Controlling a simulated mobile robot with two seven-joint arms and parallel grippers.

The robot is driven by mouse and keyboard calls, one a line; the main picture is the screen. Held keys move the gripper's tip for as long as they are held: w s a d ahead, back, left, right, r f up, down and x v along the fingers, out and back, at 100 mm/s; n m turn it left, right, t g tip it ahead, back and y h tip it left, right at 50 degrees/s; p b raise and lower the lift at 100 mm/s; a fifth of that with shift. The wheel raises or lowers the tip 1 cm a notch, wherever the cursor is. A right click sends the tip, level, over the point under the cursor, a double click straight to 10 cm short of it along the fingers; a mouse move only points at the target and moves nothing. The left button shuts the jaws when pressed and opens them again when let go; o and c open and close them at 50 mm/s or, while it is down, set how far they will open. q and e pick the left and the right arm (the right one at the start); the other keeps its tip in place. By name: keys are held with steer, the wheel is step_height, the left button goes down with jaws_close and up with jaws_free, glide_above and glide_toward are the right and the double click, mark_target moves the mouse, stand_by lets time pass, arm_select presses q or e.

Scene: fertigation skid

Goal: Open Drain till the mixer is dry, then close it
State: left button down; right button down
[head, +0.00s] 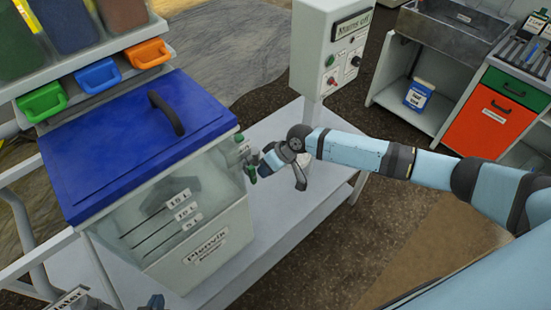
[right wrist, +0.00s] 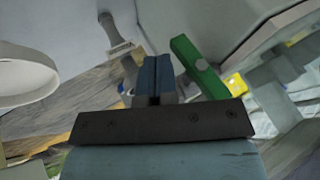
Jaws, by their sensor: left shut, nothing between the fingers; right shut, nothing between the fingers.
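The mixer is a clear tank (head: 225,240) with a blue lid (head: 110,150) and level marks on its front. I cannot make out a liquid level in it. A small valve (head: 240,148) with a green handle (head: 250,173) sits on the tank's right side. My right gripper (head: 264,167) is shut and empty right beside the green handle. In the right wrist view the shut fingers (right wrist: 157,75) are just left of the green handle (right wrist: 198,66); I cannot tell whether they touch.
The tank stands on a grey bench (head: 290,215) whose surface to the right is mostly clear. A control box (head: 325,60) marked "Mains off" stands behind. Green, blue and orange scoop-like bins (head: 97,75) sit behind the lid. A cart with an orange door (head: 490,118) is at right.

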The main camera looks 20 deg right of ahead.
steer(key=shift+s+a, duration=0.15)
steer(key=shift+a, duration=0.3)
steer(key=shift+f, duration=0.1)
